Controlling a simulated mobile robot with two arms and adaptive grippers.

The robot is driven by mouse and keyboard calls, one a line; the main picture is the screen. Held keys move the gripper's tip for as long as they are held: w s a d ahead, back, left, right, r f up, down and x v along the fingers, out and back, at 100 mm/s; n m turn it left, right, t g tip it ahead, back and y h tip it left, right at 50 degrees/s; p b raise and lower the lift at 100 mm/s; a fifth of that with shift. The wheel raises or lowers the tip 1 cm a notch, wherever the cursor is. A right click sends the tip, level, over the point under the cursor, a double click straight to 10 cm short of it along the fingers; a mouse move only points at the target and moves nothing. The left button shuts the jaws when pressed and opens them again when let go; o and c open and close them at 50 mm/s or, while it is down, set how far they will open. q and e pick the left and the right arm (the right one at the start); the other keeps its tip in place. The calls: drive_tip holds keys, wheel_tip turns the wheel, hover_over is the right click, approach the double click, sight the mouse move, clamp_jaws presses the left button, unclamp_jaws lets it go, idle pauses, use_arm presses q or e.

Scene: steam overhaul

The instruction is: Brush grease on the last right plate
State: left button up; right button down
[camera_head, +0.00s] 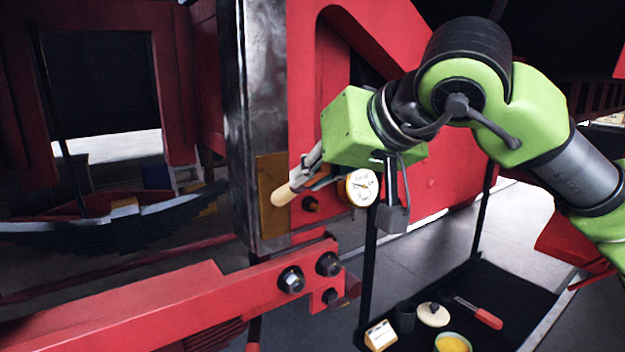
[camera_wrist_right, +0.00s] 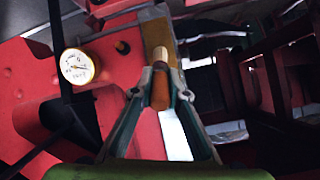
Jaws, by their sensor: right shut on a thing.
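A brownish-yellow plate (camera_head: 268,215) is on the upright dark metal guide beside the red frame; it also shows in the right wrist view (camera_wrist_right: 158,32). My right gripper (camera_head: 303,178) is in front of the red frame, just right of the plate. Its fingers (camera_wrist_right: 160,72) are shut on a brush-like tool (camera_head: 283,195) with a pale rounded end and a brown part (camera_wrist_right: 160,92). The pale end overlaps the plate's right edge in the head view; I cannot tell if it touches. No bristles can be made out. My left gripper is not in view.
A round white gauge (camera_head: 361,187) shows close beside my right gripper. A red beam with bolts (camera_head: 291,280) crosses below. A black tray (camera_head: 520,290) at lower right holds a bowl of yellow stuff (camera_head: 453,343), a red-handled tool (camera_head: 484,316) and a pale lid-like disc (camera_head: 433,314).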

drive_tip(key=shift+w+a+r+p, duration=0.1)
drive_tip(key=shift+r+p, duration=2.8)
drive_tip(key=shift+r, duration=1.05)
drive_tip(key=shift+w+f+b, duration=0.1)
drive_tip(key=shift+f+b, duration=0.4)
drive_tip(key=shift+f, duration=0.1)
drive_tip(key=shift+s+f+b, duration=0.25)
drive_tip(key=shift+f+b, duration=0.4)
drive_tip(key=shift+f, duration=0.1)
drive_tip(key=shift+w+f+b, duration=0.2)
drive_tip(key=shift+f+b, duration=0.35)
drive_tip(key=shift+f, duration=0.15)
wheel_tip(320, 180, down, 12)
drive_tip(key=b, duration=1)
drive_tip(key=shift+r, duration=0.15)
drive_tip(key=shift+s, duration=0.15)
